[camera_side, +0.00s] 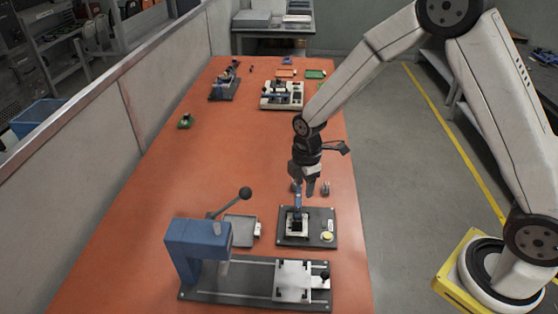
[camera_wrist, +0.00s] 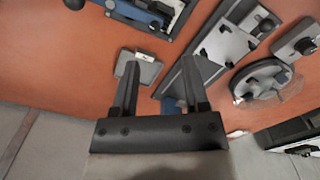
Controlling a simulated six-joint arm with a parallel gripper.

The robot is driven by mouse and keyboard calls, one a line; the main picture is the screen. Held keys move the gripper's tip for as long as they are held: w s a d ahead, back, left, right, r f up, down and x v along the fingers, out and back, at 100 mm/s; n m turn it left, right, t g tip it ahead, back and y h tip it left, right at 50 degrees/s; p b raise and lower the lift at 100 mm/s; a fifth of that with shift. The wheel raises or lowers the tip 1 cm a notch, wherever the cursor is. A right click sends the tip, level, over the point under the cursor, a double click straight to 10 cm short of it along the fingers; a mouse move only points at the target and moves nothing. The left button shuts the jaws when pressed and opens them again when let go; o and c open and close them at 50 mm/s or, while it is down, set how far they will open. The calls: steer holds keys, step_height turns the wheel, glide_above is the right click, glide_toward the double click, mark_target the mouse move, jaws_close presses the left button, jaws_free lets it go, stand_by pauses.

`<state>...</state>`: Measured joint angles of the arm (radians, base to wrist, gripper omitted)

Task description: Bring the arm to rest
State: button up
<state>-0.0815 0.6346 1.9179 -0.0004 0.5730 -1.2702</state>
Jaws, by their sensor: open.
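My gripper (camera_side: 304,188) hangs from my arm over the right side of the orange table, pointing down. In the side view its fingertips are just above and behind a dark board (camera_side: 328,214) that carries a small light fixture with an upright blue part (camera_side: 298,199). I cannot tell the exact gap between fingertips and blue part. In the wrist view my gripper (camera_wrist: 158,65) has its two dark fingers spread apart, with no object clasped between them. Table surface shows beyond the fingertips.
A blue lever press (camera_side: 196,248) stands at the near left on a dark rail base. A grey tray (camera_side: 240,230) lies beside it. Fixtures (camera_side: 281,95) and small trays fill the table's far end. A green part (camera_side: 186,121) lies at left. The table's middle is clear.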

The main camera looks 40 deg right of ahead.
steer(key=s+d+r+m+t, duration=0.1)
steer(key=s+r+m, duration=0.3)
steer(key=s+m, duration=0.3)
steer(key=s+d+r+m+t, duration=0.1)
steer(key=s+d+r+m, duration=0.1)
steer(key=s+r+m, duration=0.2)
steer(key=s+m, duration=0.3)
steer(key=m, duration=0.1)
steer(key=shift+s+d, duration=0.25)
steer(key=shift+s, duration=0.05)
stand_by(0.4)
